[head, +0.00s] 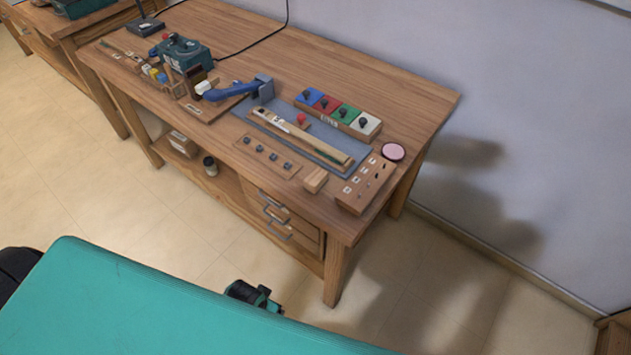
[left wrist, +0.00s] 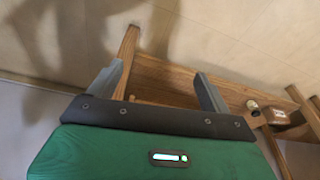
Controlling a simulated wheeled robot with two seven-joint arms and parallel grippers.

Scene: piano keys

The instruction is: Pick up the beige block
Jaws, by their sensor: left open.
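The beige block (head: 315,180) is a small wooden cuboid in the head view. It lies on the workbench top close to the front edge, between the board with dark knobs and the slotted wooden block. My left gripper (left wrist: 157,88) is open and empty in the left wrist view, its two grey fingers wide apart, with the bench's leg and lower shelf beyond them. The beige block cannot be made out in that view. In the head view a small teal and black part of mine shows low in front of the bench, well away from the block.
The workbench (head: 420,100) stands against a wall. Near the block are the slotted wooden block (head: 364,186), a board with dark knobs (head: 268,157), a grey tray (head: 345,165) and a pink disc (head: 393,151). Drawers are below. The floor before the bench is clear.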

